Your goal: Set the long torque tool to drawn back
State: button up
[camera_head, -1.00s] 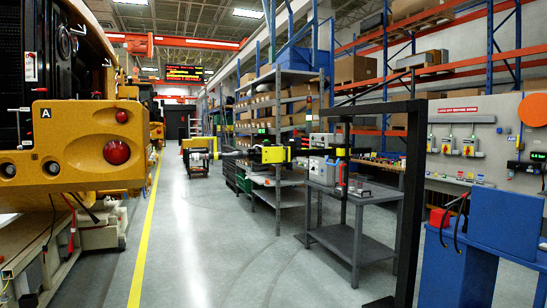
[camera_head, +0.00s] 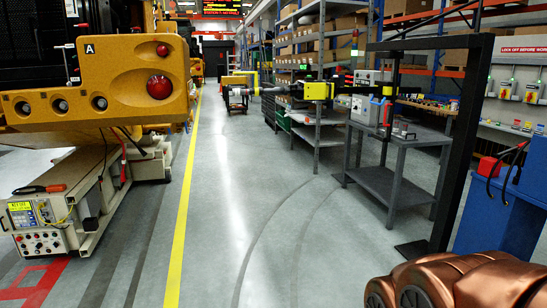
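A long horizontal tool with yellow and black parts (camera_head: 318,91), which looks like the long torque tool, reaches left from near the black post frame (camera_head: 466,140). My gripper is not in view.
A yellow machine front marked A (camera_head: 130,75) overhangs the left side. A control box (camera_head: 38,225) stands below it. A grey two-level cart (camera_head: 390,190) and a blue stand (camera_head: 515,215) are right. The grey aisle floor (camera_head: 240,220) is open.

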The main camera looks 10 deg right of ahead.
aim_at(309, 89)
jog(key=z, duration=0.65)
jog(key=i, duration=1.6)
jog(key=z, duration=0.2)
jog(key=i, duration=1.95)
jog(key=u, duration=1.25)
jog(key=i, duration=0.7)
jog(key=u, duration=0.4)
